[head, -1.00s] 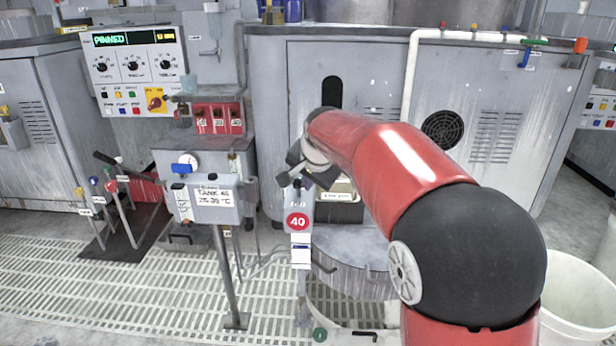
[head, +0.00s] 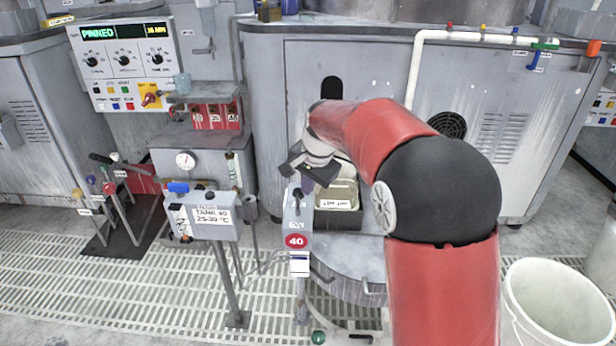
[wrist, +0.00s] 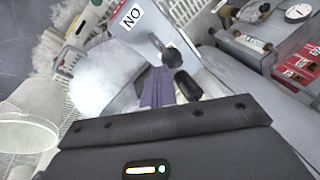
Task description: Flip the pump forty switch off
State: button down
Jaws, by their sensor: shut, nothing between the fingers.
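The pump forty switch box (head: 291,222) is a narrow grey post-mounted box with a round red 40 sign. Its dark toggle lever (head: 297,197) shows on the upper face. In the wrist view, the box face (wrist: 145,35) carries an upside-down ON label, and the black lever (wrist: 186,84) sticks out toward the camera. My gripper (head: 308,182) is just above the top of the box. Its purple-grey fingers (wrist: 158,80) are together and empty, close beside the lever; I cannot tell whether they touch it.
A white bucket (head: 560,300) stands at the right.

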jog(key=shift+w+f, duration=0.1)
jog(key=shift+w, duration=0.3)
jog(key=shift+s, duration=0.1)
jog(key=shift+r+p, duration=0.7)
jog(key=shift+r, duration=0.15)
jog(key=w+d+r, duration=0.1)
jog(key=d+r, duration=0.4)
jog(key=r, duration=0.6)
jog(key=shift+w, duration=0.4)
jog(key=shift+d, duration=0.1)
